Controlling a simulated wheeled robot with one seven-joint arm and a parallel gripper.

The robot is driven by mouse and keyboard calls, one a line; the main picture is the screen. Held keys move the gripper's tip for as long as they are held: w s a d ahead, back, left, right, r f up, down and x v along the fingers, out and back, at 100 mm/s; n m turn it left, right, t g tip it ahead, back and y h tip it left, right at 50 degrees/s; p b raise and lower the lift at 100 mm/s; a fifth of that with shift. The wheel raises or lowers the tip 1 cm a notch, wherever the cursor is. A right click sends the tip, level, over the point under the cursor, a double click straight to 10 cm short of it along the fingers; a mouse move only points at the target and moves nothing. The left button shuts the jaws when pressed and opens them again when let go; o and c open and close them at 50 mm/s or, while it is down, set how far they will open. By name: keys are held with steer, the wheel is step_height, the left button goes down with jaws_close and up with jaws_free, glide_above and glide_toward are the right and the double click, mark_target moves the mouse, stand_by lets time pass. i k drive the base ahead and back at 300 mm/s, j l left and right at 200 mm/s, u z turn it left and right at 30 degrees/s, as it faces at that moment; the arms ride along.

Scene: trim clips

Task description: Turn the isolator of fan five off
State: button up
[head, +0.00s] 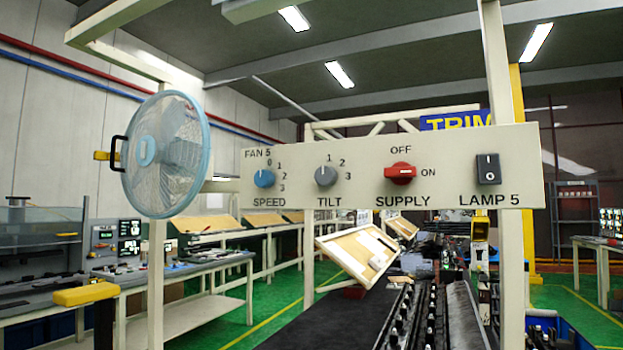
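The fan five panel (350,168) is a cream board across the middle of the head view, marked FAN 5. Its SUPPLY isolator (401,173) is a red rotary knob right of centre, with OFF above and ON at its right. The knob's bar lies sideways, in line with ON. The fan (165,153), with a pale blue guard, stands at the panel's left. My gripper is not in view.
The panel also carries a blue SPEED knob (264,178), a grey TILT knob (325,176) and a black LAMP 5 rocker (488,169). A cream post (511,270) stands at the right. A yellow-topped object (86,294) is at lower left.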

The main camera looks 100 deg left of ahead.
mark_target(401, 173)
steer(key=u, duration=2.05)
